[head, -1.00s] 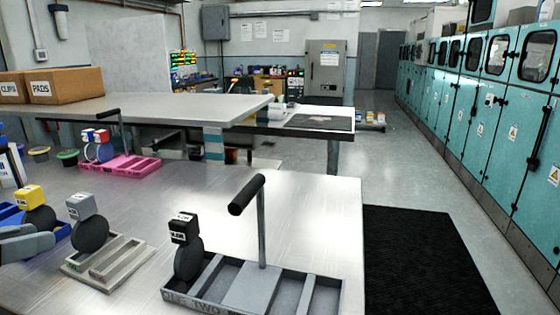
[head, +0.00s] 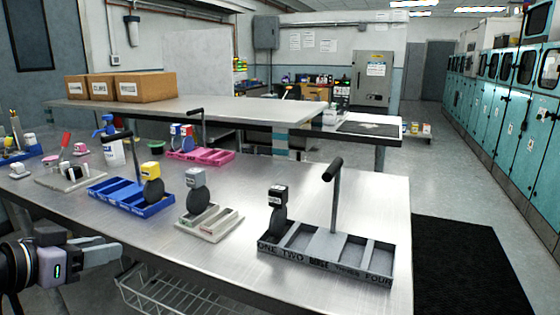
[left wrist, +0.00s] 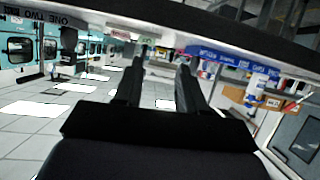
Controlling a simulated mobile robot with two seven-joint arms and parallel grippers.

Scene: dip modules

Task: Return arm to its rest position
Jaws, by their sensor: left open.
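My left arm comes in at the lower left of the head view. Its gripper (head: 110,245) is open and empty, off the front edge of the steel table (head: 345,195) and apart from the trays. In the left wrist view the two dark fingers (left wrist: 162,68) stand apart with nothing between them. My right arm and gripper are not in view.
On the table stand a dark grey tray (head: 322,243) with a post handle, a light grey tray (head: 232,218), a blue tray (head: 110,187) and a pink tray (head: 220,157). A wire basket (head: 165,295) hangs below the front edge.

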